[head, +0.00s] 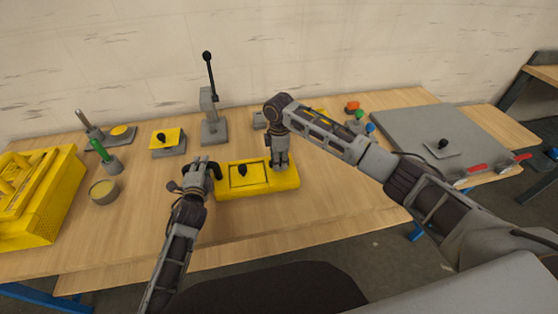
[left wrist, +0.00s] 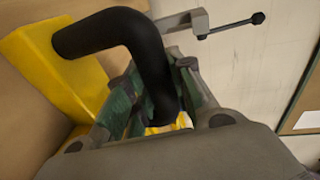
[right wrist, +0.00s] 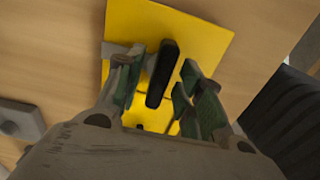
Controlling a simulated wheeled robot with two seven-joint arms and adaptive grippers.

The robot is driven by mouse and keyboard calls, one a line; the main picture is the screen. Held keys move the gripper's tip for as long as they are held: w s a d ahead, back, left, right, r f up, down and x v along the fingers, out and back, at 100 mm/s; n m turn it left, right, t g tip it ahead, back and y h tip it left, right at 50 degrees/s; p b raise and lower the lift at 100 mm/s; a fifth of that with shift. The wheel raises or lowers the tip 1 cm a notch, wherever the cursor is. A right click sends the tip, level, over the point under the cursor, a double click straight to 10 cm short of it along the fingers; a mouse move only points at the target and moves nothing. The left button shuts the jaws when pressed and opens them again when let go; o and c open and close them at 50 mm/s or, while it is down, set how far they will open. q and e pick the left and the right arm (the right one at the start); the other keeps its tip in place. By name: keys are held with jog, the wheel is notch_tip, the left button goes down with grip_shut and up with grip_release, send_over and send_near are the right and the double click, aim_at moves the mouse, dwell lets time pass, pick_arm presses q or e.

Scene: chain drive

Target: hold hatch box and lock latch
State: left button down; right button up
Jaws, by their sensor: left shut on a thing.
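The yellow hatch box (head: 258,189) sits on the table with a hatch and black knob (head: 243,169) on its top. A curved black handle (left wrist: 145,50) stands at its left end. My left gripper (head: 207,167) is shut on this handle. My right gripper (head: 281,164) points down over the right end of the box. In the right wrist view its fingers are open on either side of the black latch lever (right wrist: 162,75), with a visible gap on the right. The right gripper hides the latch in the head view.
Behind the box stand a grey lever stand (head: 212,125) and a small yellow-topped block (head: 167,141). A large yellow crate (head: 38,215) and a round cup (head: 104,192) are at left. A grey panel with red handles (head: 440,135) is at right. The table's front strip is clear.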

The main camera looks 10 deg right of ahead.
pick_arm(q)
jog(key=shift+f, duration=0.1)
pick_arm(e)
jog(key=shift+f, duration=0.15)
grip_shut()
